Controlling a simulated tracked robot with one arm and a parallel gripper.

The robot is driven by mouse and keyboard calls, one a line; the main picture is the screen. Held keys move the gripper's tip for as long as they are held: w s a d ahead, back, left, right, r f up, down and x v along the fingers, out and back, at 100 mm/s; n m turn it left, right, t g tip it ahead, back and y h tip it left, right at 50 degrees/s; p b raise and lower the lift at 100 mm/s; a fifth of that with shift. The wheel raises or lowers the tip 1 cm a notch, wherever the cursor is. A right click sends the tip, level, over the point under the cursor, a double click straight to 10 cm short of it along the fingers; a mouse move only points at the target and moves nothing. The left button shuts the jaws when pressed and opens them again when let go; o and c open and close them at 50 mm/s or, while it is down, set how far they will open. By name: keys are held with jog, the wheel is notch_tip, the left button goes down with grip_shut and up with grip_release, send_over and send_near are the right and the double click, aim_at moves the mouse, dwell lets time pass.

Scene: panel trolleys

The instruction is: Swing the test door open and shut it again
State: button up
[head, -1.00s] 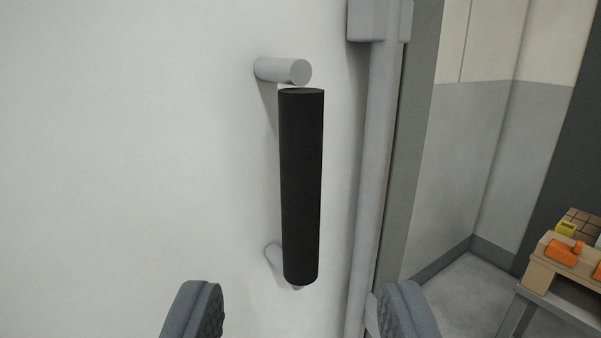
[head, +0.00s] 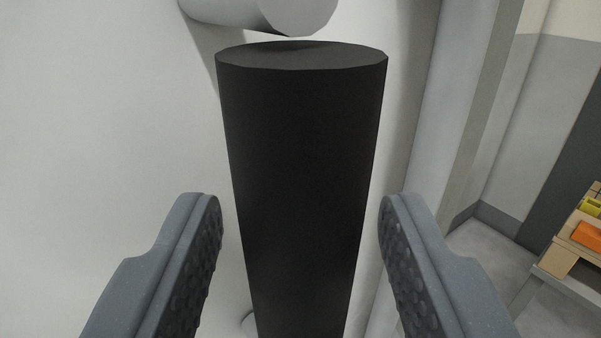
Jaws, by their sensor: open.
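The test door (head: 90,130) is a white panel filling the left of the head view. Its handle (head: 302,180) is a thick black upright bar standing off the door. A grey round mount (head: 265,12) shows at the bar's top, and a lower mount is partly hidden behind it. My gripper (head: 302,215) is open, with one finger on each side of the black bar. A gap shows between each fingertip and the bar in the picture. The lower end of the bar is out of view.
A grey vertical post (head: 430,150) runs just right of the handle. Beyond it is a room corner with grey floor. At the right edge, a table (head: 560,285) carries wooden and orange blocks (head: 588,235).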

jog(key=shift+w, duration=0.5)
grip_shut()
jog(key=shift+s+d, duration=0.1)
